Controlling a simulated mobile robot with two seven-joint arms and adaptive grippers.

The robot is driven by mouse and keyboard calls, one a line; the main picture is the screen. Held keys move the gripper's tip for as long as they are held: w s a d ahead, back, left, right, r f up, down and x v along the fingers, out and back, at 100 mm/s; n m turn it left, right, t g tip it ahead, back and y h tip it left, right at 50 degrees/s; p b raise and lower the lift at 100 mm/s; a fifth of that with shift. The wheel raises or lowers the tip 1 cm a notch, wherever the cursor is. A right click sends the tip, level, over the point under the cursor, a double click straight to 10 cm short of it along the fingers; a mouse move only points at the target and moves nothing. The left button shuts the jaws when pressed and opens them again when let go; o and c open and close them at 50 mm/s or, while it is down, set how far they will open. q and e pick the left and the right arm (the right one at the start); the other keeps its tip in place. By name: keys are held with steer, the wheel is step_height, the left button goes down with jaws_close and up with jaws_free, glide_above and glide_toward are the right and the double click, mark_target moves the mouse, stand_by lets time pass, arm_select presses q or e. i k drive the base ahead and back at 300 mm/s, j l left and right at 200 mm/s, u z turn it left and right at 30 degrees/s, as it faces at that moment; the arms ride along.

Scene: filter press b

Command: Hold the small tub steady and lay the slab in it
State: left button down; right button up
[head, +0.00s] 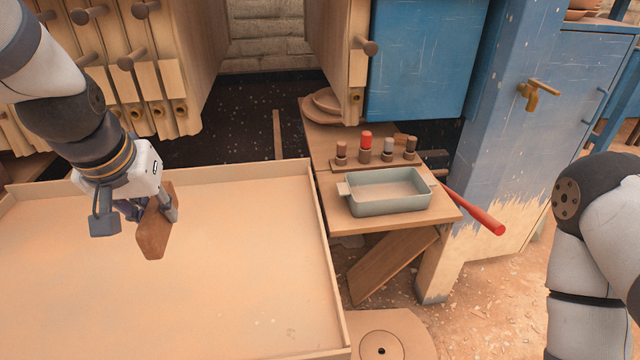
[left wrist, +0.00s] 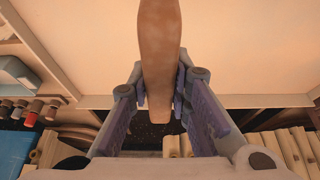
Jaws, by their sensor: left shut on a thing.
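My left gripper (head: 150,207) is shut on a brown slab (head: 156,232) and holds it tilted, apparently above the large shallow tray. In the left wrist view the slab (left wrist: 160,45) stands between the two fingers (left wrist: 162,100). The small tub (head: 388,193) is grey-green and rectangular with a tab handle on its left. It sits upright on a small wooden table and looks empty. A corner of it shows at the left edge of the left wrist view (left wrist: 14,75). My right arm shows at the right edge of the head view, but its gripper is out of frame.
The large shallow tray (head: 329,262) has a raised rim between the slab and the small table (head: 437,215). Several pegs with coloured tops (head: 365,147) stand behind the tub. A red bar (head: 474,209) sticks out right of the table. A blue cabinet (head: 570,120) stands at right.

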mark_target(386, 191)
steer(key=i+l+u, duration=0.15)
steer(key=l, duration=0.25)
steer(key=i+l+u, duration=0.15)
steer(key=l, duration=0.2)
steer(key=l+u, duration=0.15)
steer(key=l, duration=0.25)
